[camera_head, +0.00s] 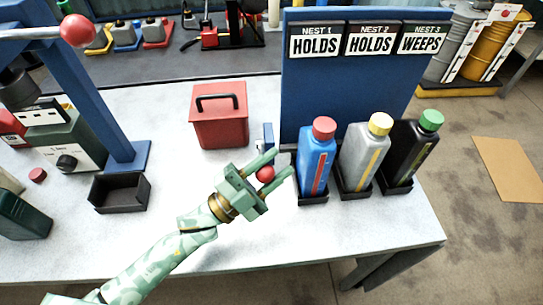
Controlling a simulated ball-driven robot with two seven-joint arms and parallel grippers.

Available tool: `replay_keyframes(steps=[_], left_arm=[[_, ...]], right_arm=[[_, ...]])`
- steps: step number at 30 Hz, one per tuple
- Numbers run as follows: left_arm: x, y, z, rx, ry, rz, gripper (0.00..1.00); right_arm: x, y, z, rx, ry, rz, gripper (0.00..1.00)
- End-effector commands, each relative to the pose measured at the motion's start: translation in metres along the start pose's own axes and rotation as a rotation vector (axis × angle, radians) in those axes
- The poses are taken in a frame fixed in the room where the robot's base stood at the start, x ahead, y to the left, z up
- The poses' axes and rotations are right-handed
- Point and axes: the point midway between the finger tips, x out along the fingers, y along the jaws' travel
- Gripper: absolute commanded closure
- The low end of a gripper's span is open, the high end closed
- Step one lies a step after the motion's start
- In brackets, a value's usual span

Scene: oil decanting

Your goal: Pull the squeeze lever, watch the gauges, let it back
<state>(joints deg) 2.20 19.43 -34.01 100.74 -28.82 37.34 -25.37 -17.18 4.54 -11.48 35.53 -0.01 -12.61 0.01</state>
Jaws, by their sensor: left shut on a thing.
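The squeeze lever's red ball knob (266,174) is at the front left of the blue panel (345,85). My left gripper (282,162) comes in from the lower left, with its two green fingers on either side of the knob, shut on it. The fingers hide most of the lever. A blue bottle with a red cap (314,160), a grey bottle with a yellow cap (366,155) and a black bottle with a green cap (413,150) stand upright in black nests. Signs above read HOLDS, HOLDS and WEEPS. I cannot make out gauge dials. My right gripper is not in view.
A red box with a black handle (219,118) stands behind my left gripper. A black tray (119,193) and a blue press frame with a red-balled handle (78,31) are at left. The white table's (330,235) front is clear.

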Motion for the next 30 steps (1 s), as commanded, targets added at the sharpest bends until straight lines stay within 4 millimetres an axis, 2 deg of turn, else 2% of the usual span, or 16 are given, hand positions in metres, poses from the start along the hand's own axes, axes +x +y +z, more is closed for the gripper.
replay_keyframes(steps=[1, 9, 16, 29, 30], left_arm=[[-0.008, 0.013, 0.005, 0.021, 0.014, -0.002, 1.0], [-0.02, 0.031, 0.004, 0.133, 0.088, -0.015, 1.0], [-0.023, 0.035, 0.003, 0.175, 0.114, -0.02, 1.0], [-0.024, 0.038, 0.003, 0.181, 0.115, -0.015, 1.0], [-0.024, 0.038, 0.003, 0.18, 0.114, -0.015, 0.53]], right_arm=[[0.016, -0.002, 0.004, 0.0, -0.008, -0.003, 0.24], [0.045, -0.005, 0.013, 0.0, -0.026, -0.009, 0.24], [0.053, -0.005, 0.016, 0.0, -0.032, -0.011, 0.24], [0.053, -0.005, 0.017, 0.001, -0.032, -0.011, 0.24], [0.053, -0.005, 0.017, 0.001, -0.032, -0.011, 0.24]])
